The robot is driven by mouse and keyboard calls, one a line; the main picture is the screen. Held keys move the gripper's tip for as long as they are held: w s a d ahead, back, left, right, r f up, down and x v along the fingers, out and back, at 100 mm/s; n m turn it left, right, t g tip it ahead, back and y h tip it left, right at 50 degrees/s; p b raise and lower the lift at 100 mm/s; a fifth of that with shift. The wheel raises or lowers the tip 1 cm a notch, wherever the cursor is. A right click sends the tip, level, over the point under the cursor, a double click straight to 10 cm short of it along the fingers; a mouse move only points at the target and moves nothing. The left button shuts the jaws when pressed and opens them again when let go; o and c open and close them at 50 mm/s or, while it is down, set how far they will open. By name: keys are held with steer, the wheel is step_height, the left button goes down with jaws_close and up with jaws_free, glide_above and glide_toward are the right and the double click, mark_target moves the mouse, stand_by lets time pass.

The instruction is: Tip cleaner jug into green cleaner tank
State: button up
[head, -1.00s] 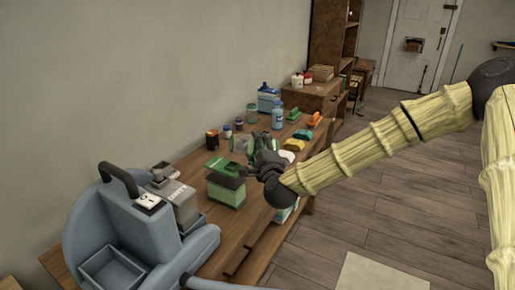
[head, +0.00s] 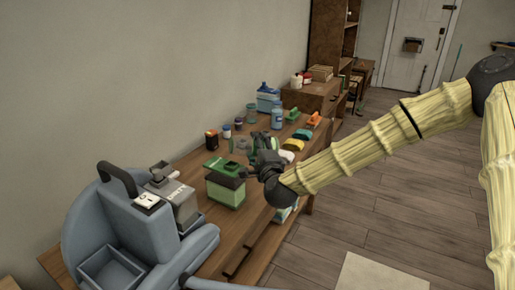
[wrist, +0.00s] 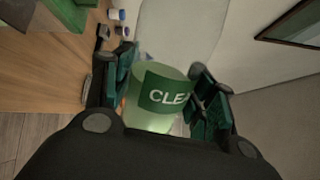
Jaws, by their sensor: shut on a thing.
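The cleaner jug (wrist: 150,116) is pale green and translucent, with a dark green label showing the letters "CLE". My gripper (wrist: 163,74) is shut on it, with one finger on each side. In the head view my gripper (head: 262,155) is above the bench, just right of and behind the green cleaner tank, and hides much of the jug. The green cleaner tank (head: 226,193) is a pale green box with a dark green top, standing on the bench. I cannot tell the jug's exact tilt or see any liquid leaving it.
A blue-grey machine (head: 140,225) stands at the near left of the wooden bench (head: 258,232). Small jars, a blue bottle (head: 277,118) and coloured brushes (head: 296,144) stand farther along. A wall (head: 160,80) runs behind the bench. The floor to the right is open.

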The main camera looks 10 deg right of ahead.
steer(key=shift+n, duration=0.6)
stand_by(0.9)
steer(key=shift+f, duration=0.15)
